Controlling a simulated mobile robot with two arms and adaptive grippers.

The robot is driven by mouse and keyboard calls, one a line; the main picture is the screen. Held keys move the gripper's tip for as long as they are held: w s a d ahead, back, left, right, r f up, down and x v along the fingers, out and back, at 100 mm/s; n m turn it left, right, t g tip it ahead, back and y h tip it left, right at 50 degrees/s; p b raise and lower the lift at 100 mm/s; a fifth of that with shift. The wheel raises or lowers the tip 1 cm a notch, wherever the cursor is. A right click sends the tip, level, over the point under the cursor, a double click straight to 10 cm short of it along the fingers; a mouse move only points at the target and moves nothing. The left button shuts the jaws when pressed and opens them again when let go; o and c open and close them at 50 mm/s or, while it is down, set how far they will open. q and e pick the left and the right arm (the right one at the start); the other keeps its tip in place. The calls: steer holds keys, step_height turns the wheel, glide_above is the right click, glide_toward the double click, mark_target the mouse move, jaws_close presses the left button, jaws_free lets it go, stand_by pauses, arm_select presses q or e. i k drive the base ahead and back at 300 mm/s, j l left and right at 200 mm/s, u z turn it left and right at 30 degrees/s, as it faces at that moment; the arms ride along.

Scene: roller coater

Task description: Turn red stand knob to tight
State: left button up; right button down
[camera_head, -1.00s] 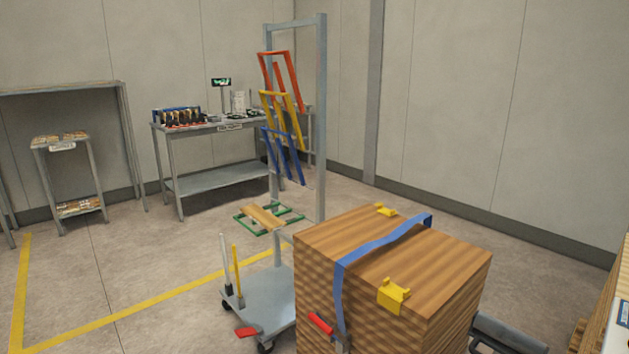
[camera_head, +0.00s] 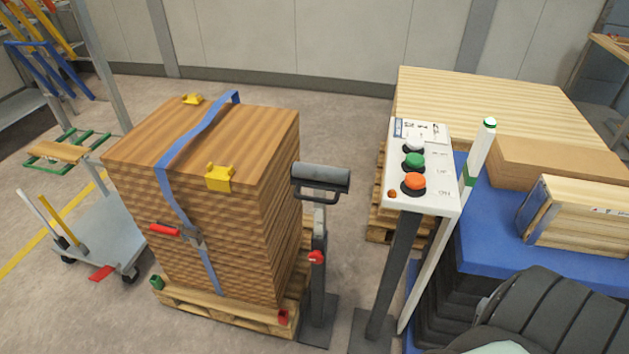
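The stand carries a grey horizontal roller (camera_head: 321,179) on a dark bracket and stands on a dark floor plate. I cannot tell from here whether the knob is tight or loose. Neither of my grippers is in view.
A strapped wood stack (camera_head: 270,200) on a pallet (camera_head: 230,310) stands close left of the stand. A button panel (camera_head: 440,190) on a post stands to the right. A blue-topped table (camera_head: 500,235) is further right. A dark ribbed shape (camera_head: 560,310) fills the lower right corner.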

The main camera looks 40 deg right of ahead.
mark_target(316, 257)
steer(key=z, duration=1.15)
